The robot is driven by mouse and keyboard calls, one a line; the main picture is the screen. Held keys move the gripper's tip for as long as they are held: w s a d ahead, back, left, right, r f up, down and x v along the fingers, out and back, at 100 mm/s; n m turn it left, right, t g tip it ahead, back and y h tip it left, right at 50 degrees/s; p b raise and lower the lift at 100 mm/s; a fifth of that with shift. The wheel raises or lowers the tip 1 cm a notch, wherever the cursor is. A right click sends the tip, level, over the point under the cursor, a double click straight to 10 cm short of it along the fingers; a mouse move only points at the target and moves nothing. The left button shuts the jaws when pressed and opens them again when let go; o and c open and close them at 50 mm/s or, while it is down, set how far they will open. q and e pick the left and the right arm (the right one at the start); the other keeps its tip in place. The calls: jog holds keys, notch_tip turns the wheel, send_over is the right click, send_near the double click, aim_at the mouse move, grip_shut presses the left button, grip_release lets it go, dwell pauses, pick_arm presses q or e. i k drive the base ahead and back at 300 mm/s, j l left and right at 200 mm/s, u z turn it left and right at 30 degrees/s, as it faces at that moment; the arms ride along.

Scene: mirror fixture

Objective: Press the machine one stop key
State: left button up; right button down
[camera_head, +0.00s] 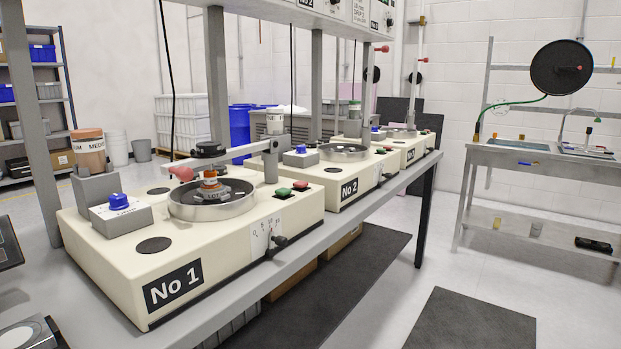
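Machine No 1 (105,255) is a cream box at the front of the bench, with a black "No 1" label (173,285) on its front. On its top near the right end are a green key (283,192) and a red key (300,185), side by side on a dark plate. No wording on the keys is legible, so I cannot read which is marked stop; the red one is the farther right. Both keys are uncovered. Neither of my grippers shows in the head view.
A round metal pan (212,208) and a swing arm with a red knob (181,173) stand on No 1, left of the keys. A black-knobbed lever (281,241) juts from its front. Machine No 2 (330,170) stands behind.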

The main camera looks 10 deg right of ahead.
aim_at(300, 185)
jog(key=i+l, duration=0.15)
jog(key=l, duration=0.2)
jog(key=i+l+u, duration=0.1)
jog(key=l, duration=0.25)
jog(key=i+l, duration=0.15)
jog(key=l, duration=0.2)
jog(key=i+l+u, duration=0.15)
jog(key=l, duration=0.25)
